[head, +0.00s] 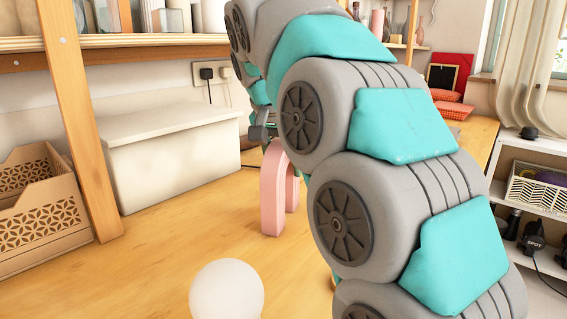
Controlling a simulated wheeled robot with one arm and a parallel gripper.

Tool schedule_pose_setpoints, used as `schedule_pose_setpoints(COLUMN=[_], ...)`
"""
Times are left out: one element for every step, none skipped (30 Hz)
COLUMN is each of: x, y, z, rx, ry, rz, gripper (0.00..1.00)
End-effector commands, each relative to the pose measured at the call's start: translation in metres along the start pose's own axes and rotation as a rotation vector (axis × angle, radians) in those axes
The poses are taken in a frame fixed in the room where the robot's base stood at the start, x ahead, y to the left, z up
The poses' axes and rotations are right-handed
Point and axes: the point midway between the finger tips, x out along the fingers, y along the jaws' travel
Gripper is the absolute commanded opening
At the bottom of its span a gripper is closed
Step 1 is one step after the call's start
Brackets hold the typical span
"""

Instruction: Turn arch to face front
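A pink arch (273,190) stands upright on the wooden surface, in the middle of the head view. It is seen at an angle, with one leg nearer to me and the other partly showing behind it. My arm covers part of its right side. My gripper (262,132) shows only as a small grey part just above and beyond the arch's top, left of my arm. Most of it is hidden behind my arm. I cannot tell whether its fingers are open or shut, or whether it touches the arch.
A white sphere (227,290) sits in front at the bottom. A lidded white box (170,160) and a cut-out wooden crate (40,225) stand at the left, by a wooden post (80,120). Red trays (447,103) lie at the back right. The surface left of the arch is clear.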

Motion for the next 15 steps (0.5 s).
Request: schedule_pose_setpoints(x=[-0.0001, 0.0, 0.0, 0.0, 0.0, 0.0, 0.0, 0.0, 0.0, 0.0, 0.0001, 0.0002, 0.0001, -0.0003, -0.0012], y=[0.0, -0.0001, -0.0001, -0.0001, -0.0001, 0.0, 0.0, 0.0, 0.0, 0.0, 0.0, -0.0001, -0.0001, -0.0001, -0.0001], z=[0.0, 0.0, 0.0, 0.0, 0.0, 0.0, 0.0, 0.0001, 0.0001, 0.0001, 0.0001, 0.0002, 0.0001, 0.0001, -0.0001], rx=[0.0, 0.0, 0.0, 0.0, 0.0, 0.0, 0.0, 0.0, 0.0, 0.0, 0.0, 0.0, 0.0, 0.0, 0.0], ry=[0.0, 0.0, 0.0, 0.0, 0.0, 0.0, 0.0, 0.0, 0.0, 0.0, 0.0, -0.001, -0.001, 0.0, 0.0], rz=[0.0, 0.0, 0.0, 0.0, 0.0, 0.0, 0.0, 0.0, 0.0, 0.0, 0.0, 0.0, 0.0, 0.0, 0.0], gripper=[0.59, 0.63, 0.67, 0.7, 0.74, 0.77, 0.77, 0.77, 0.77, 0.77, 0.77, 0.77, 0.77, 0.77, 0.77])
